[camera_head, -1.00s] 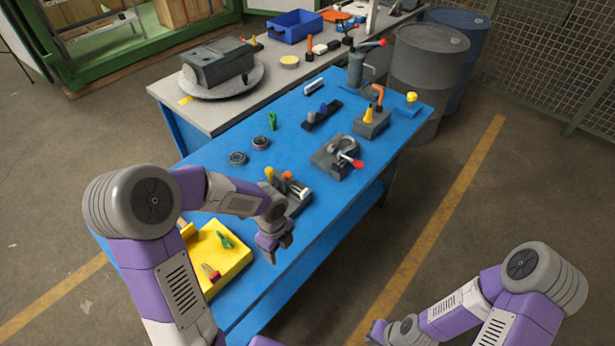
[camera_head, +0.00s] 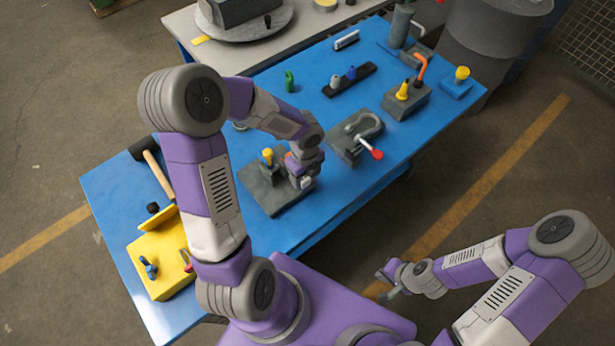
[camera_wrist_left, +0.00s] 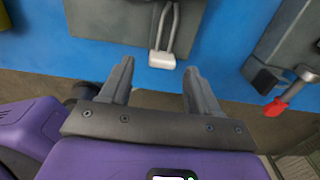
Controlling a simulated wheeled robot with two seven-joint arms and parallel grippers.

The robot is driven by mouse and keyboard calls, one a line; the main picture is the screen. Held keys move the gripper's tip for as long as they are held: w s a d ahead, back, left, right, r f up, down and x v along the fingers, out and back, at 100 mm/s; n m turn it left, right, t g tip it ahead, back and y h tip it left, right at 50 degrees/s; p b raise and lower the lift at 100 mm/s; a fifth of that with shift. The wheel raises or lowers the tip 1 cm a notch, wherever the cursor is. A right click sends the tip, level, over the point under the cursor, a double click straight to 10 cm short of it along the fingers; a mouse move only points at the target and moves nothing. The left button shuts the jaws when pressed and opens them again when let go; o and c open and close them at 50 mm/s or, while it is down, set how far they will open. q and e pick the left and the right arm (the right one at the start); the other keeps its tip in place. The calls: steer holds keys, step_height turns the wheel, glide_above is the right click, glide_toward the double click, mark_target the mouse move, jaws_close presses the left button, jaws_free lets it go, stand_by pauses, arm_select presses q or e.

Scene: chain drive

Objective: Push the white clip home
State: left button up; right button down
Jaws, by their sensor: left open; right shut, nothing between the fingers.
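A dark grey fixture (camera_head: 262,195) with a yellow knob stands on the blue table. In the left wrist view, a small white piece (camera_wrist_left: 162,60), which looks like the clip, sits at the end of two metal rods that run from the grey fixture (camera_wrist_left: 120,18). My left gripper (camera_head: 303,184) is at the fixture's right side and hides part of it. Its fingers (camera_wrist_left: 158,76) are open and empty, with the white piece just beyond them, between their tips in the picture. How far the clip is seated I cannot tell. My right gripper (camera_head: 386,284) is shut and empty, off the table's front side.
A clamp fixture with a red-tipped handle (camera_head: 357,135) stands to the right. A dark rack (camera_head: 350,80) and a grey block (camera_head: 405,100) stand further back.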

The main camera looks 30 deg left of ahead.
mark_target(306, 180)
arm_select(q)
steer(key=shift+w+f+b, duration=0.1)
steer(key=shift+f+b, duration=0.3)
steer(key=shift+f, duration=1.5)
jaws_close()
